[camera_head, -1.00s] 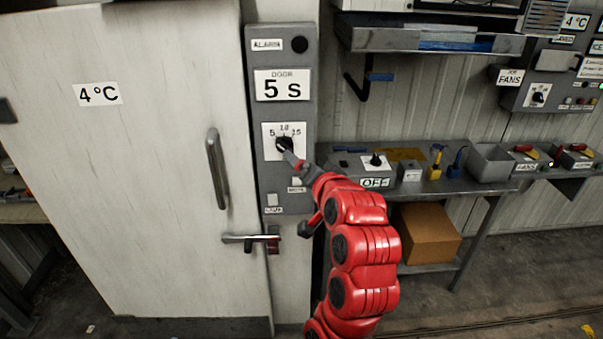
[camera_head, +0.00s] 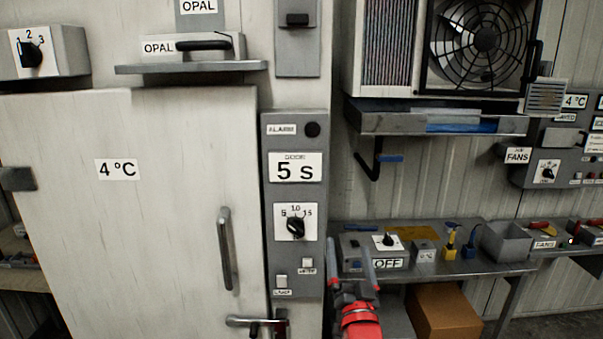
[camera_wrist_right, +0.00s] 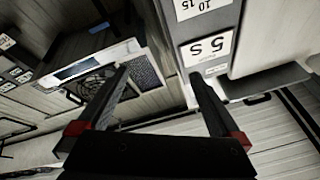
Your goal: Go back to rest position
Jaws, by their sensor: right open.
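My right gripper (camera_head: 352,268) is low in the head view, just right of the grey door panel (camera_head: 296,256). Its two fingers point up and stand apart, with nothing between them. In the right wrist view the same gripper (camera_wrist_right: 160,82) is open and empty, with a panel edge and wall beyond its fingers. The panel carries a "5 S" display (camera_head: 296,168) and a black dial (camera_head: 296,226) below it. The dial is clear of the gripper. My left gripper is not in view.
A white "4 °C" door (camera_head: 150,240) with a vertical handle (camera_head: 225,248) is on the left. A bench (camera_head: 500,267) with an "OFF" box (camera_head: 388,264) and small tools is on the right. A cardboard box (camera_head: 442,310) sits below. A fan unit (camera_head: 484,42) is above.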

